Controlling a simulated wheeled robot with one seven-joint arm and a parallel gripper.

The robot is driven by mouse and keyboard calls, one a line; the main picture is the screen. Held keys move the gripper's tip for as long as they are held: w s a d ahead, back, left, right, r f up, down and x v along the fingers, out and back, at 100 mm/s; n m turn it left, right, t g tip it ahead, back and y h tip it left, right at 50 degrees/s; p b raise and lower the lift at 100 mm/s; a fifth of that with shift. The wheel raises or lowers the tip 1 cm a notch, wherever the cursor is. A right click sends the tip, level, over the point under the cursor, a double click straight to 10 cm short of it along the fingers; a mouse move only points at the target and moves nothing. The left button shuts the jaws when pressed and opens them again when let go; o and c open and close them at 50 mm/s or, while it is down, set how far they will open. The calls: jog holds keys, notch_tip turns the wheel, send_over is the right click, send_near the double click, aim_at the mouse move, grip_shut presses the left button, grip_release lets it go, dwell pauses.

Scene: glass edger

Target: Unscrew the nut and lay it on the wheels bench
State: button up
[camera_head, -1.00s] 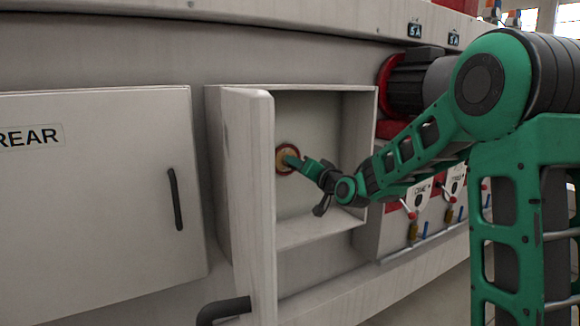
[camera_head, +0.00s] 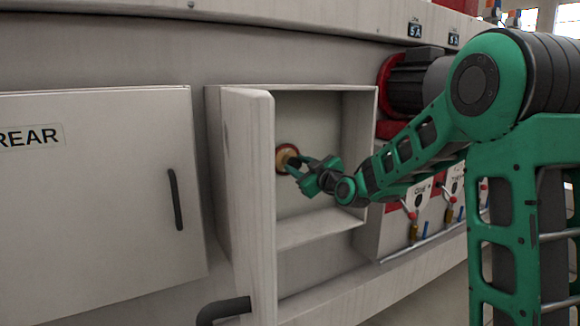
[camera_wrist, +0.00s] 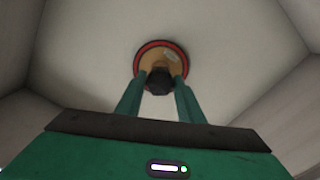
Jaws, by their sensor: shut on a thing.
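The nut (camera_wrist: 160,81) is dark and sits at the centre of a tan and red-rimmed wheel (camera_wrist: 149,55) on the back wall of an open compartment. The wheel also shows in the head view (camera_head: 284,157), partly covered by my fingers. My gripper (camera_wrist: 160,88) reaches into the compartment, with one green finger on each side of the nut, shut on it. In the head view my gripper (camera_head: 294,165) hides most of the nut. The wheels bench is not recognisable in these frames.
The compartment door (camera_head: 251,200) stands open at the left of the opening, close to my arm's path. A closed door marked REAR (camera_head: 95,200) is further left. Compartment walls enclose my gripper. A dark motor (camera_head: 415,85) and valves (camera_head: 420,198) are right of the compartment.

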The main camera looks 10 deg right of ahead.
jog(key=n, duration=0.5)
jog(key=shift+n, duration=0.4)
jog(key=o, duration=1)
